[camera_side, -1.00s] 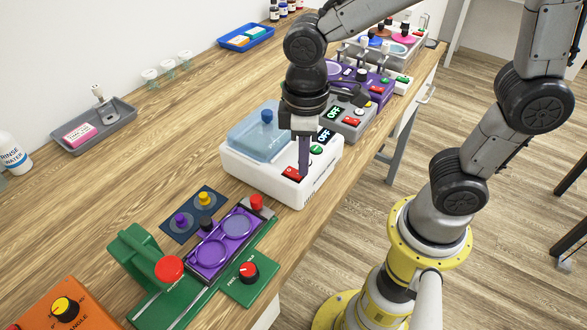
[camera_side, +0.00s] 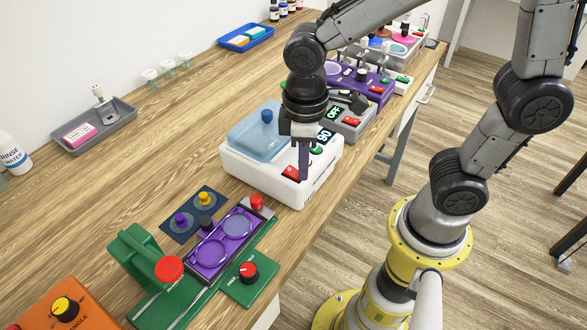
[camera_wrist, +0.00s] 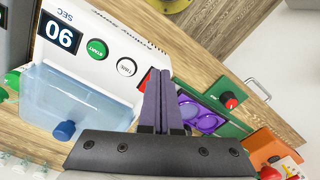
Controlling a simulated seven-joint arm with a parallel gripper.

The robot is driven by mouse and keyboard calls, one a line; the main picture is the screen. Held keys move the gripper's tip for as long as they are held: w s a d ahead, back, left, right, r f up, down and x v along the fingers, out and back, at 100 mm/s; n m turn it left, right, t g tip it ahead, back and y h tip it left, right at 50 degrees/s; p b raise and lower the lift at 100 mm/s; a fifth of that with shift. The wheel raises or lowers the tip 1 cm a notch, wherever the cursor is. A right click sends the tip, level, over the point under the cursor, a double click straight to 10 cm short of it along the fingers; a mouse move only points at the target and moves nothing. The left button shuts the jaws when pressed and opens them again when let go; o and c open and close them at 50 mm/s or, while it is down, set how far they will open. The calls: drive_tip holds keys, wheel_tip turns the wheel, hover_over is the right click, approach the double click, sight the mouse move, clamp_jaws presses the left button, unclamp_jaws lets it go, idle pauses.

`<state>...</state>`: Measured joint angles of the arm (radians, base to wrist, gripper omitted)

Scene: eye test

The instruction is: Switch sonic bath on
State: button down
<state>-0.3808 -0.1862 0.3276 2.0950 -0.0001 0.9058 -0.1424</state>
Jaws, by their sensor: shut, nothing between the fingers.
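The sonic bath is a white box (camera_side: 262,178) with a see-through blue lid (camera_side: 250,138) and a blue knob. It also shows in the wrist view (camera_wrist: 72,46), its display (camera_wrist: 62,37) lit with 90 SEC. In the side view the display (camera_side: 325,136) also reads 90. My gripper (camera_side: 303,178) points down, shut and empty, at the red switch (camera_side: 290,171) on the front corner. The switch is partly hidden behind the fingers; I cannot tell whether they touch it. In the wrist view, my gripper (camera_wrist: 157,75) covers part of the red switch (camera_wrist: 146,79). A green START button (camera_wrist: 97,49) is nearby.
A green device (camera_side: 247,288) with a purple tray (camera_side: 211,255) and red knobs stands in front. A grey device (camera_side: 352,124) showing OFF and a purple device (camera_side: 378,93) stand behind. An orange box (camera_side: 52,306) is at the front left. Open bench lies left of the bath.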

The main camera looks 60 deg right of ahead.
wheel_tip(320, 180, up, 7)
idle(0.8)
drive_tip(key=s+d+r+m+t, duration=0.1)
drive_tip(key=s+d+m+t, duration=0.4)
drive_tip(key=s+d, duration=0.3)
drive_tip(key=shift+s+d+r+m+t, duration=0.15)
drive_tip(key=shift+d+r+m+t, duration=0.25)
drive_tip(key=shift+d, duration=0.55)
